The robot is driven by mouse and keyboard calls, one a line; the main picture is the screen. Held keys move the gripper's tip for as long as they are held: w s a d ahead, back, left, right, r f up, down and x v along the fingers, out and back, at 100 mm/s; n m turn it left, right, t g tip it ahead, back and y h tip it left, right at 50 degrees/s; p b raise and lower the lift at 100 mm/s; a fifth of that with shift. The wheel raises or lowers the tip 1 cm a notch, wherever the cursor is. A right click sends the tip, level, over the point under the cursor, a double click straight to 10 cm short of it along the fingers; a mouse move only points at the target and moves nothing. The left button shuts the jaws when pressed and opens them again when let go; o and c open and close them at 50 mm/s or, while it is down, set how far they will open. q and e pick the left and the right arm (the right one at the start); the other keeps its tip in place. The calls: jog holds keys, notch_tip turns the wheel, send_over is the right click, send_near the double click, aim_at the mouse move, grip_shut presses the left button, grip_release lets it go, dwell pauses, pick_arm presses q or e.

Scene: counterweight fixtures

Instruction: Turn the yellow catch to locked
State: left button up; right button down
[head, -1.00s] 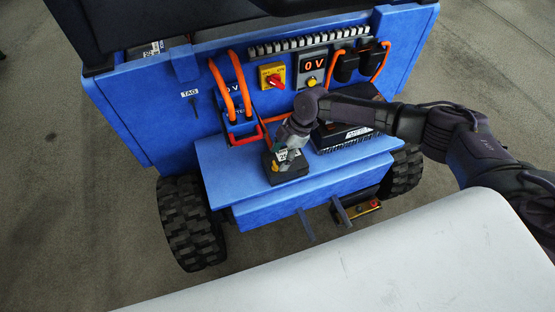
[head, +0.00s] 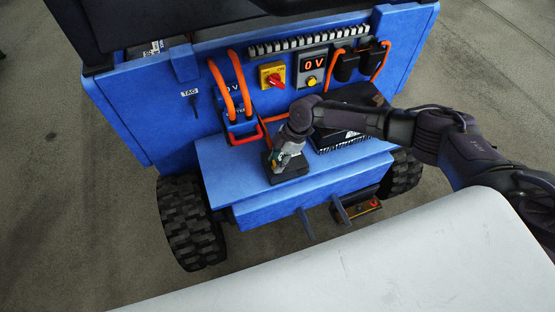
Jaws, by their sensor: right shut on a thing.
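A low black block (head: 291,170) sits on the blue shelf. My right gripper (head: 280,163) reaches down onto it and is shut, its fingertips at the block's left side. What lies between the fingers is too small and covered to name. No yellow catch shows clearly, and its locked or unlocked position cannot be read. A yellow switch plate (head: 265,76) with a red knob (head: 277,82) is on the blue panel behind, apart from the gripper. My left gripper is not in view.
Orange cables (head: 244,88) loop on the panel left of the switch. A black box (head: 340,139) stands on the shelf (head: 222,165) close to my right wrist. The shelf's left part is clear.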

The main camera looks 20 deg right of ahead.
jog(key=shift+r, duration=0.1)
jog(key=m+t+p, duration=0.1)
jog(key=m+p, duration=0.2)
jog(key=shift+s+r, duration=0.15)
jog(key=m+t+p, duration=0.1)
jog(key=m+p, duration=0.1)
jog(key=m+t+h+p, duration=0.1)
jog(key=m+p, duration=0.2)
jog(key=m+t+h+p, duration=0.1)
jog(key=m+p, duration=0.2)
jog(key=shift+s+a, duration=0.25)
jog(key=m+h+p, duration=0.1)
jog(key=m+p, duration=0.2)
jog(key=shift+a+m, duration=0.15)
jog(key=shift+m, duration=0.25)
jog(key=shift+f+m+t+h+p, duration=0.15)
jog(key=shift+m+h+p, duration=0.2)
jog(key=shift+m, duration=0.4)
jog(key=shift+f+m+t+h+p, duration=0.15)
jog(key=shift+m+h+p, duration=0.15)
jog(key=shift+m, duration=0.45)
jog(key=shift+r, duration=0.1)
jog(key=c, duration=0.8)
grip_release()
jog(key=shift+o, duration=0.2)
